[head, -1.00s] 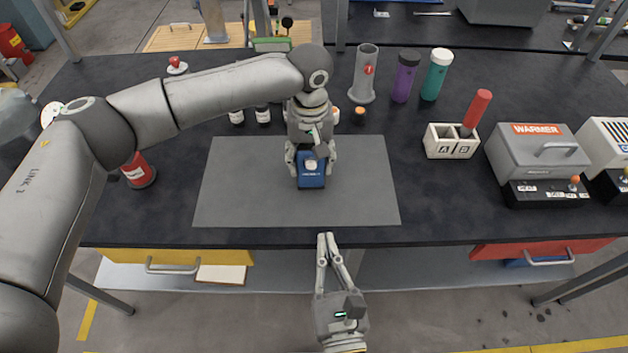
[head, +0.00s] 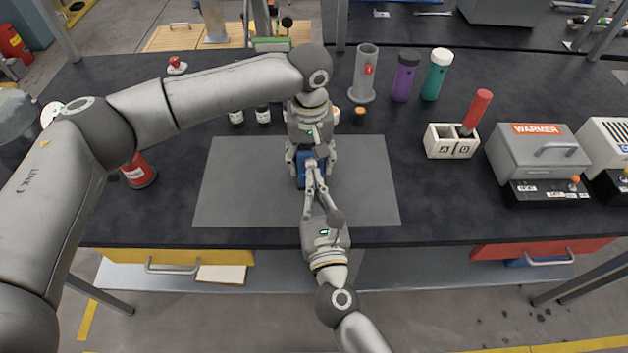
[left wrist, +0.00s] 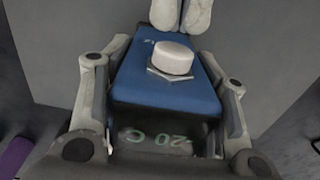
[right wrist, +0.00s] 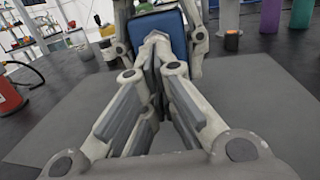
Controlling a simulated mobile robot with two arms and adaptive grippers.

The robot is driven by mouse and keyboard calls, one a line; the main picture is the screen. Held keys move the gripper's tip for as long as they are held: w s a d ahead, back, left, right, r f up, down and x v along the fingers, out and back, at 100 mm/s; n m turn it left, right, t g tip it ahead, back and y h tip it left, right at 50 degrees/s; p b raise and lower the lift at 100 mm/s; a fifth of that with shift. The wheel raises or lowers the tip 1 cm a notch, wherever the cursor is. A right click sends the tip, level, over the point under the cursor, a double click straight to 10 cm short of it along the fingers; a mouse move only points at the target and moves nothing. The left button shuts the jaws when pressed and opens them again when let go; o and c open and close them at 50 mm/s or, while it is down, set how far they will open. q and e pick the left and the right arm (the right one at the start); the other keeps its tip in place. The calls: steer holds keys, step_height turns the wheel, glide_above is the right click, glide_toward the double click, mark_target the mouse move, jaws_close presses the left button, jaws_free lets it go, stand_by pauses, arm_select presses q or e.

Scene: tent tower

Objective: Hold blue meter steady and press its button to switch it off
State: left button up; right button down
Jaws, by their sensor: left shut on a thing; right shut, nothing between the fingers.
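The blue meter (head: 303,172) is upright over the grey mat, with my left gripper (head: 311,160) shut on its sides from behind. In the left wrist view its blue face (left wrist: 165,95) carries a round white button (left wrist: 173,57) and a dark display (left wrist: 160,138) with green figures that look like 20 C. My right gripper (head: 311,165) is shut and empty, its tips in front of the meter. In the left wrist view those tips (left wrist: 181,15) appear just beyond the button; contact is not visible. In the right wrist view the tips (right wrist: 155,42) overlap the blue meter (right wrist: 160,22), hiding the button.
The grey mat (head: 240,190) is clear around the meter. Bottles, a purple tumbler (head: 404,78) and a teal tumbler (head: 436,75) stand behind.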

steer(key=shift+w, duration=0.4)
steer(key=shift+w+a+r, duration=0.1)
steer(key=shift+w, duration=0.85)
arm_select(q)
steer(key=shift+s+d, duration=0.1)
steer(key=shift+s, duration=0.05)
steer(key=shift+c, duration=0.2)
arm_select(e)
steer(key=shift+w, duration=0.15)
arm_select(q)
steer(key=shift+s, duration=0.15)
steer(key=shift+f, duration=0.1)
arm_select(e)
steer(key=shift+s, duration=0.35)
steer(key=s+d, duration=0.1)
steer(key=s, duration=1.2)
steer(key=shift+s+d+f, duration=0.35)
steer(key=shift+d+f, duration=0.05)
steer(key=shift+f, duration=0.05)
arm_select(q)
steer(key=shift+a, duration=0.2)
